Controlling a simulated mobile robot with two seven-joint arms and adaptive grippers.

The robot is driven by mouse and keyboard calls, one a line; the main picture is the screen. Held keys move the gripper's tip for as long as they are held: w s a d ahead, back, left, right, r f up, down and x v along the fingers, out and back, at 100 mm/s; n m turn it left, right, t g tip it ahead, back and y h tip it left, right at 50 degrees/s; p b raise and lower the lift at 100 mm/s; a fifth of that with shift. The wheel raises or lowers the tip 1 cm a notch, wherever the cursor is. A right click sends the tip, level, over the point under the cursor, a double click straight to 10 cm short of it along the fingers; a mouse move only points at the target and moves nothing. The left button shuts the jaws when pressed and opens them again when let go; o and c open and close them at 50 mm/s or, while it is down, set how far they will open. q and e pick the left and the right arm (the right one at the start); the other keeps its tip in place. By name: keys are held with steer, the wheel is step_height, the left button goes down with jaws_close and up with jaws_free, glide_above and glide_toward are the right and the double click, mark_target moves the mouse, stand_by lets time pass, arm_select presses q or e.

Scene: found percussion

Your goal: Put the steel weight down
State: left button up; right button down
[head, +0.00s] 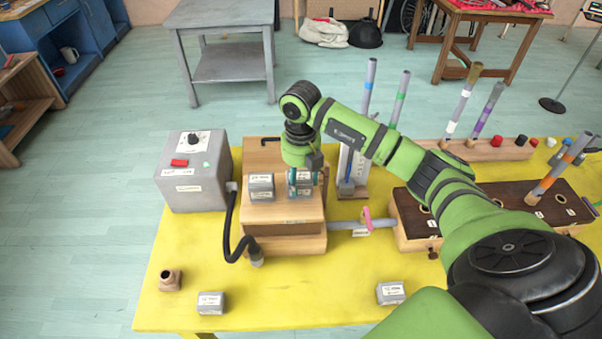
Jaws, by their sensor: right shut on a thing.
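My right gripper (303,176) points down over the wooden bellows-like box (285,228) and is shut on a steel weight (300,188), a small grey block with a white label. The held weight is at the top of the box; I cannot tell whether it touches the wood. A second steel weight (261,187) sits just left of it on the box. Two more labelled grey weights lie on the yellow table: one at the front left (211,303), one at the front middle (391,293). My left gripper is not in view.
A grey control box (196,172) stands left of the wooden box, with a black hose (230,225) beside it. A small brown pipe fitting (170,280) is at the front left. Upright tubes and a dark wooden chest (408,215) are at right. The yellow table (300,295) is clear at front centre.

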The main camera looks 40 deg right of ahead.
mark_target(301, 176)
steer(key=shift+f, duration=0.15)
steer(key=shift+c, duration=2.4)
jaws_free()
steer(key=shift+r, duration=0.2)
steer(key=shift+r+b, duration=0.25)
steer(key=shift+b, duration=0.05)
step_height(301, 176, up, 7)
steer(key=shift+b, duration=1.25)
steer(key=shift+r+p, duration=0.3)
steer(key=shift+r, duration=1.9)
